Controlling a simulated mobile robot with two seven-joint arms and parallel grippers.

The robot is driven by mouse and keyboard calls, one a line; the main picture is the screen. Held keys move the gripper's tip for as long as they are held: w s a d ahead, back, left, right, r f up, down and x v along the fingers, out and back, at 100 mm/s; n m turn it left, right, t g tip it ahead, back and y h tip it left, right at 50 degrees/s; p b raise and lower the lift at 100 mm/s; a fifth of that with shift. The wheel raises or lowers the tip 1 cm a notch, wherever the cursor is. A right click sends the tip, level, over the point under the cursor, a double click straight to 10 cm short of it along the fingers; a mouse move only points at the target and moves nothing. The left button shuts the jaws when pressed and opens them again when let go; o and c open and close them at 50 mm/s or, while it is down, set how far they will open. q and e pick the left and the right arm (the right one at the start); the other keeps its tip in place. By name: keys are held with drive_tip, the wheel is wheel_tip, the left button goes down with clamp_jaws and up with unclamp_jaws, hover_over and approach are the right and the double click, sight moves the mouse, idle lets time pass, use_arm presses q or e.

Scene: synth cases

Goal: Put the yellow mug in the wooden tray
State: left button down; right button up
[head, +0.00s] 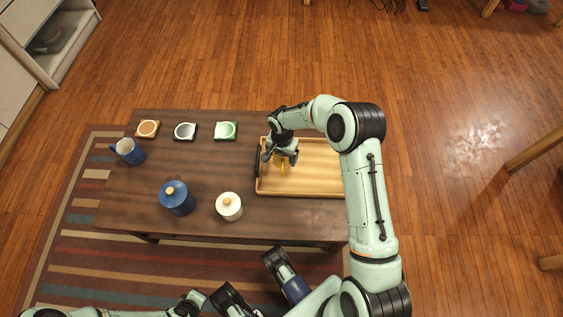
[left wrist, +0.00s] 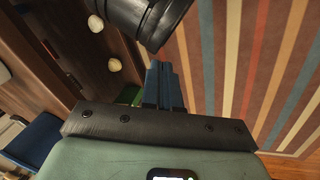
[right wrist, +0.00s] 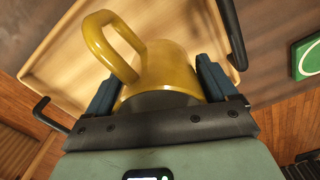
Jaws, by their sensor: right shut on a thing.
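The yellow mug (right wrist: 165,72) is between the blue fingers of my right gripper (right wrist: 160,85), which is shut on it. Its handle points up and left in the right wrist view. In the head view, my right gripper (head: 281,156) is over the left part of the wooden tray (head: 318,186), and only a small yellow part of the mug (head: 283,168) shows below it. I cannot tell whether the mug touches the tray floor. My left gripper (left wrist: 162,85) has its fingers together, empty, away from the mug.
On the table (head: 145,205) left of the tray stand a blue mug (head: 129,151), a blue canister (head: 177,199) and a white canister (head: 229,208). Orange (head: 148,128), black-edged (head: 185,131) and green (head: 225,131) coasters lie along the back. The tray's right part is clear.

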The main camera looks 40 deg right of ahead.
wheel_tip(320, 180, down, 4)
drive_tip(key=shift+r+b, duration=0.1)
drive_tip(key=shift+b, duration=0.35)
use_arm(q)
drive_tip(key=shift+w+a+f+t, duration=0.15)
drive_tip(key=shift+w+a+f, duration=0.1)
drive_tip(key=shift+w, duration=0.2)
drive_tip(key=shift+w+a+f+t, duration=0.15)
drive_tip(key=shift+w+a+f, duration=0.1)
drive_tip(key=shift+w, duration=0.15)
use_arm(e)
drive_tip(key=shift+f, duration=0.35)
drive_tip(key=shift+f, duration=0.15)
drive_tip(key=o, duration=1)
use_arm(q)
drive_tip(key=shift+f, duration=0.15)
use_arm(e)
drive_tip(key=shift+o, duration=0.2)
